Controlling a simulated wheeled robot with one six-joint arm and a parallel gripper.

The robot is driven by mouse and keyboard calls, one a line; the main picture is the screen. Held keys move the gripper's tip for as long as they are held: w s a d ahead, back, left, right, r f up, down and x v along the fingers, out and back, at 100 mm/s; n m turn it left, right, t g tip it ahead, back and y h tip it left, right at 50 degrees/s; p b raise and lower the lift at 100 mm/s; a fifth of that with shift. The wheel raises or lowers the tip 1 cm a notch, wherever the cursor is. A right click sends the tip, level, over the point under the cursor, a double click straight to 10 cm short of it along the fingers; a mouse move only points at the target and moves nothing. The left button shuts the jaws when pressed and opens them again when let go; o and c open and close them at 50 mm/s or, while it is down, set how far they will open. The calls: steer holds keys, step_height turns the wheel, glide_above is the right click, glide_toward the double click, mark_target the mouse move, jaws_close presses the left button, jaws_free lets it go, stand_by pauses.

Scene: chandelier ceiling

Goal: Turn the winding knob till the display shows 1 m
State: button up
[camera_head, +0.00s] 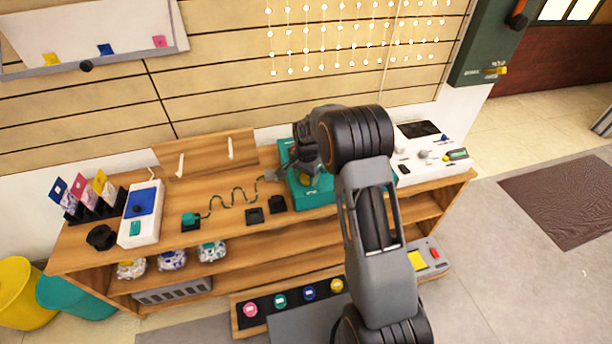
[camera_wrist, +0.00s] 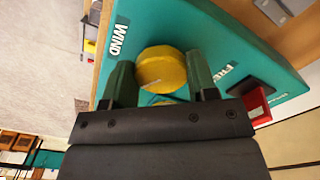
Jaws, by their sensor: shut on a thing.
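The teal winding box (camera_head: 319,192) stands on the bench, partly hidden by my arm. In the wrist view its teal face (camera_wrist: 185,22) carries a "WIND" label. The yellow winding knob (camera_wrist: 161,68) sits beside that label, between the fingers of my gripper (camera_wrist: 158,88). The gripper is shut on the knob. In the head view my gripper (camera_head: 303,166) is over the box, and a little yellow shows below it. I can make out no display reading in either view.
A red switch (camera_wrist: 256,103) is on the box by a second, partly hidden label. A white panel with controls (camera_head: 428,150) stands right of the box. A wavy wire (camera_head: 235,196) lies left. Strings of beads (camera_head: 345,35) hang behind. A dark green wall unit (camera_head: 488,45) is upper right.

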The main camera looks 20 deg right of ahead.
mark_target(306, 177)
steer(key=o, duration=0.9)
steer(key=shift+o, duration=0.2)
step_height(306, 177, up, 14)
steer(key=p, duration=0.1)
steer(key=shift+f, duration=0.1)
stand_by(0.4)
